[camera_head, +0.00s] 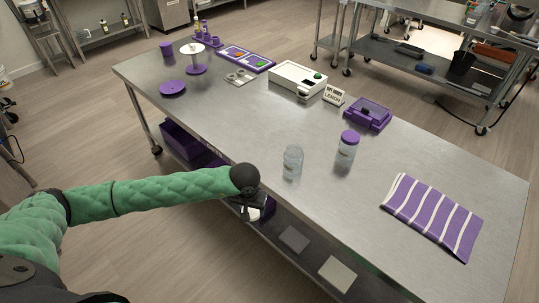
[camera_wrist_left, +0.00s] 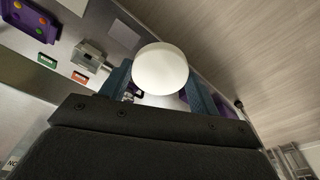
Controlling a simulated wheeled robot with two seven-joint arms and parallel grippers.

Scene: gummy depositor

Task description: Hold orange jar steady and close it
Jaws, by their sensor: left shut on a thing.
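My left gripper (camera_head: 252,207) is at the near edge of the steel table. It is shut on a round white lid-like thing (camera_wrist_left: 160,68), which sits between its two fingers in the left wrist view. A clear, pale jar (camera_head: 293,162) with no coloured lid visible stands upright on the table, to the right of and beyond this gripper. A second clear jar (camera_head: 347,150) with a purple lid (camera_head: 350,137) stands to its right. Neither jar looks plainly orange, and their contents are too small to tell. My right gripper is not in view.
A striped purple cloth (camera_head: 432,216) lies at the table's right. A purple box (camera_head: 368,114), a white machine (camera_head: 298,80) and a purple tray (camera_head: 245,59) line the far side. A purple disc (camera_head: 173,87) lies at the left. The table (camera_head: 225,120) is bare left of the jars.

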